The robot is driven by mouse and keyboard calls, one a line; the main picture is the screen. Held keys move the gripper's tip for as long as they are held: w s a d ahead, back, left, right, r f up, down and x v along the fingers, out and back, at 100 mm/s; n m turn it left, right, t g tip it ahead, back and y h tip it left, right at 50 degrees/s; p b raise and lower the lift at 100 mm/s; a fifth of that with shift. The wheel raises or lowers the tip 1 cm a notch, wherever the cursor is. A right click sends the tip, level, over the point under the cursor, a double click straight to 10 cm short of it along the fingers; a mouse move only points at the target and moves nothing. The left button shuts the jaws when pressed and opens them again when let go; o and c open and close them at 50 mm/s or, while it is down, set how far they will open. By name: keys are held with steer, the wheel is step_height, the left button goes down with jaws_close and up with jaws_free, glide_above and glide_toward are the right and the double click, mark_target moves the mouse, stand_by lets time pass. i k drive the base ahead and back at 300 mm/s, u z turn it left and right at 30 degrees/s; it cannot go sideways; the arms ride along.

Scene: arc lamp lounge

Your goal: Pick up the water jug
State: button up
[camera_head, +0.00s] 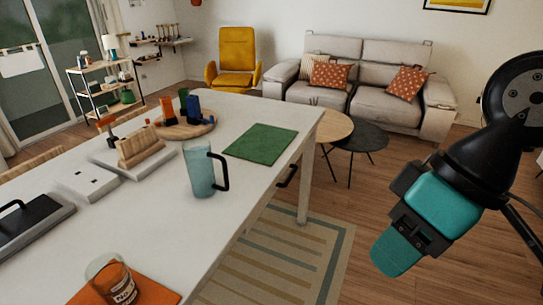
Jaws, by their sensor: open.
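The water jug (200,171) is a tall, bluish, see-through vessel with a dark handle on its right side. It stands upright on the white table (254,109), near the table's right edge. My gripper (390,262) is at the right of the view, out past the table's edge and over the floor. It has teal pads on a dark body. It is open, apart from the jug, with nothing seen in it. Its far finger is partly hidden from this side.
A green mat (261,141) lies behind the jug. A round tray (206,130) with coloured pieces and a wooden rack (139,147) stand behind and left. A glass (108,278) sits on an orange mat (155,291) in front. A striped rug (285,262) covers floor beside the table.

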mark_target(198, 155)
steer(key=z, duration=0.85)
steer(key=i, duration=2.8)
steer(key=u, duration=4.05)
steer(key=i, duration=0.5)
steer(key=u, duration=0.05)
